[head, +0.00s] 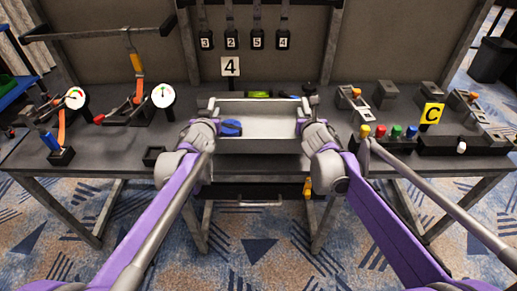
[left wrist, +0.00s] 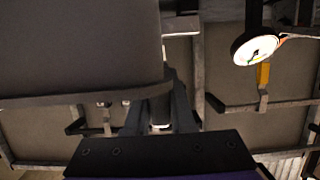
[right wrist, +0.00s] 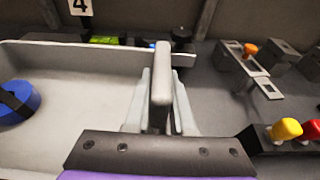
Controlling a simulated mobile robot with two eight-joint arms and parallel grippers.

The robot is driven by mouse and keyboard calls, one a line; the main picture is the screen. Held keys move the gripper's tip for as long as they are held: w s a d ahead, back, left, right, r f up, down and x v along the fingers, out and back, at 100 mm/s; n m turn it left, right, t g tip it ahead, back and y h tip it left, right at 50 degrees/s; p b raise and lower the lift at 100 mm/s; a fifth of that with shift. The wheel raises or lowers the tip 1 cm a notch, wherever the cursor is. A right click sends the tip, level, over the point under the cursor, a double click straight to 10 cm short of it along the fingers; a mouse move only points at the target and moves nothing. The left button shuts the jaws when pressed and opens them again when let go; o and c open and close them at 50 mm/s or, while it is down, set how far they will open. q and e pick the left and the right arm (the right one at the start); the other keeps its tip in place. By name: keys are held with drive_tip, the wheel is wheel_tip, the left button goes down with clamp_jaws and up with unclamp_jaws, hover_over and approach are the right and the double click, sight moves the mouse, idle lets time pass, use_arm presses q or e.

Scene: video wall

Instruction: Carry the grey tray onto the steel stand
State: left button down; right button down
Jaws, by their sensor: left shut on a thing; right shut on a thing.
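The grey tray (head: 270,126) is in the middle of the head view, level between my two grippers, with a blue roll (head: 230,127) inside at its left. My left gripper (head: 211,121) is shut on the tray's left handle. In the left wrist view the dark grey side of the tray (left wrist: 75,45) fills the upper left. My right gripper (head: 303,121) is shut on the right handle (right wrist: 161,72), clear in the right wrist view. The gap between tray and bench is hard to judge. I cannot make out the steel stand for certain.
The dark bench (head: 355,118) carries gauges (head: 163,95) at left and coloured knobs (head: 396,131) at right. A "4" sign (head: 230,66) and a green item (head: 258,94) are behind the tray. A drawer handle (head: 247,204) is below the bench.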

use_arm(q)
drive_tip(key=shift+f, duration=0.1)
use_arm(e)
drive_tip(key=shift+f, duration=0.15)
